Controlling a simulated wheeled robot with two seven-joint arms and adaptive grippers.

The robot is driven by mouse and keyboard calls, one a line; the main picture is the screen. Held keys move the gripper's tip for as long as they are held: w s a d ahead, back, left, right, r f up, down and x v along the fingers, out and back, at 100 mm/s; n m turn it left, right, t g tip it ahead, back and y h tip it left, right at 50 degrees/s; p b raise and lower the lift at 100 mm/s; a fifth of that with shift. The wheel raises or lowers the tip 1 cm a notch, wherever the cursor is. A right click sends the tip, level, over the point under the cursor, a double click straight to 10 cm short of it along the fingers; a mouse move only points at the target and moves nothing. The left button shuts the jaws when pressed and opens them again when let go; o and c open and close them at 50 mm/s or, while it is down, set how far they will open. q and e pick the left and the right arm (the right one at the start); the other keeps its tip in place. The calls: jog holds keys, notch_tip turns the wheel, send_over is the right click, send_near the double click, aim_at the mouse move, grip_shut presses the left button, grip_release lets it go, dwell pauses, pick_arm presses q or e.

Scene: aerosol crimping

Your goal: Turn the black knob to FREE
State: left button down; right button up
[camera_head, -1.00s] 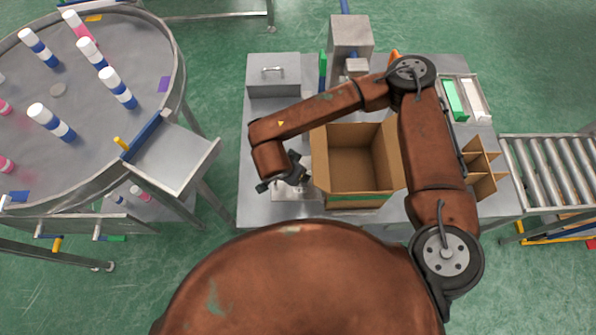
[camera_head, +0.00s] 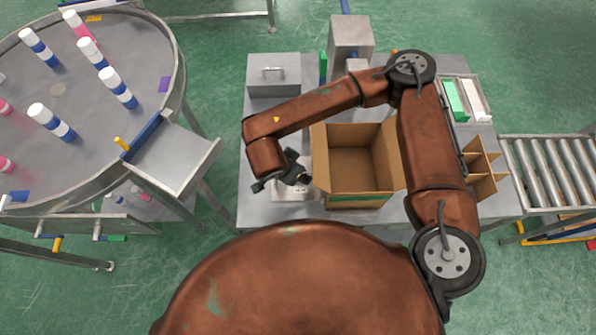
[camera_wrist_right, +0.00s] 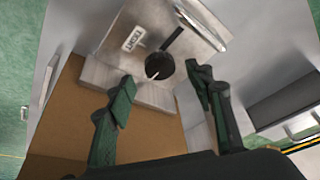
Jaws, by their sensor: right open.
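The black knob (camera_wrist_right: 160,66) is round, with a white mark on its lower left edge and a dark bar reaching up and right. It sits on a pale metal panel (camera_wrist_right: 110,76) beside a small white label (camera_wrist_right: 134,38), whose lettering is too small to read surely. My right gripper (camera_wrist_right: 162,82) is open, its two dark fingers on either side below the knob, with no clear contact. In the head view, the right gripper (camera_head: 283,178) hangs over a pale box (camera_head: 292,192) at the table's front; the knob is hidden there. My left gripper is not in view.
An open cardboard box (camera_head: 357,165) stands just right of the gripper. A grey lidded box (camera_head: 273,88) and a metal column (camera_head: 350,38) stand behind. The metal table (camera_head: 255,205) is bare at its front left. A round table (camera_head: 60,95) with bottles stands left.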

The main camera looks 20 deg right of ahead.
jog(key=v, duration=0.8)
jog(key=shift+r, duration=0.35)
jog(key=shift+s+a, duration=0.1)
